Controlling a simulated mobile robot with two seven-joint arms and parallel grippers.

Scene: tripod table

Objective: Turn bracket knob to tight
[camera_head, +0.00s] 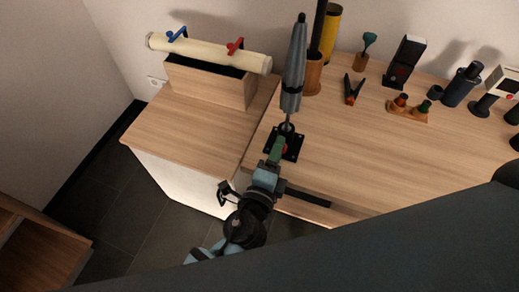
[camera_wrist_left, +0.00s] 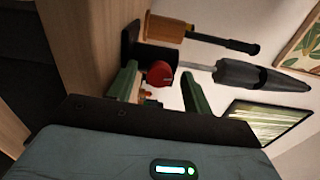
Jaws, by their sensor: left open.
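The bracket (camera_head: 291,136) is a black square plate with a post, fixed on the wooden bench; it also shows in the wrist view (camera_wrist_left: 131,40). A folded grey umbrella-like piece (camera_head: 293,66) stands up from it and lies sideways in the wrist view (camera_wrist_left: 258,77). The red bracket knob (camera_wrist_left: 160,74) appears between the green fingers of my left gripper (camera_wrist_left: 160,85), which is open. In the head view this gripper (camera_head: 276,148) is at the bracket's near side and hides most of the knob. I cannot tell whether the fingers touch it. My right gripper is not in view.
A wooden cup (camera_head: 313,78) with a dark tube stands behind the bracket, beside a yellow cylinder (camera_head: 331,33). Red-handled pliers (camera_head: 353,89) and a small wooden stand (camera_head: 408,108) are to the right. A long cream roll (camera_head: 209,53) lies on a box at left.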

